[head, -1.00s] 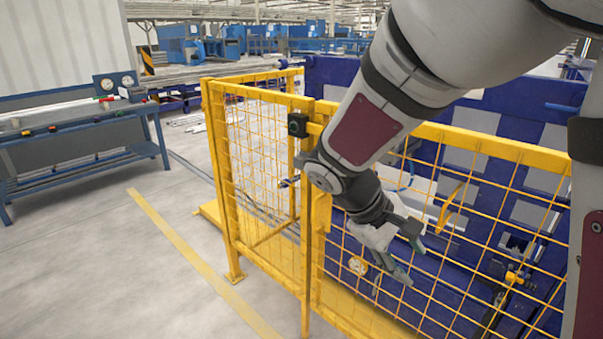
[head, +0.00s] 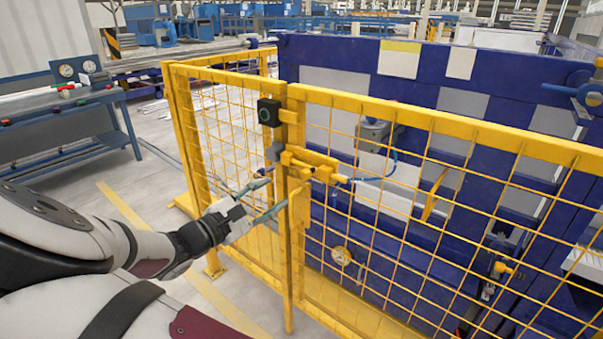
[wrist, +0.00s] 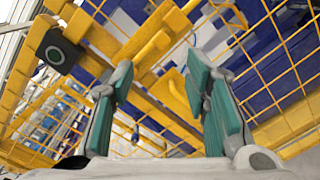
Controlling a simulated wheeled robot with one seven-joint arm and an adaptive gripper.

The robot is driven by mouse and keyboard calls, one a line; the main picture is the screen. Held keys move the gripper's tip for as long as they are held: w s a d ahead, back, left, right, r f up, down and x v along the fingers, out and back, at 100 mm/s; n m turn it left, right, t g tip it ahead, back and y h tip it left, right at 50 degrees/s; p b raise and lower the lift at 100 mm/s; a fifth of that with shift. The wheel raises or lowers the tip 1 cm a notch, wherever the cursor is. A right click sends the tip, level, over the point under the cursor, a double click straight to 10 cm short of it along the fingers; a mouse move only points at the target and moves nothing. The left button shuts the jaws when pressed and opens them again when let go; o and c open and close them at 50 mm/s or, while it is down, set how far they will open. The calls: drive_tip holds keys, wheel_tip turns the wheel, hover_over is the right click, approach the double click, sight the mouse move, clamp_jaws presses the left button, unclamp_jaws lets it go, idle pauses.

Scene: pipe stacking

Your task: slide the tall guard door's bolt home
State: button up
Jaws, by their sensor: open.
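The tall guard door (head: 420,115) is a yellow-framed mesh panel, standing in line with the post at its left edge. Its yellow bolt (head: 318,167) lies across the door's upper left part, near the post. A grey block (head: 273,152) sits on the post side, left of the bolt. How far the bolt reaches toward it is unclear. My gripper (head: 277,194) is open and empty, in front of the post, below and left of the bolt. In the wrist view, my teal-padded fingers (wrist: 160,62) are spread, with yellow bolt parts (wrist: 150,50) beyond and between them.
A side mesh panel (head: 225,115) stands left. Blue machinery (head: 340,80) fills the space behind the door. A workbench (head: 60,115) is far left.

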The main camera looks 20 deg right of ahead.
sight(304, 176)
drive_tip(key=x, duration=1.3)
drive_tip(key=shift+c, duration=0.3)
clamp_jaws()
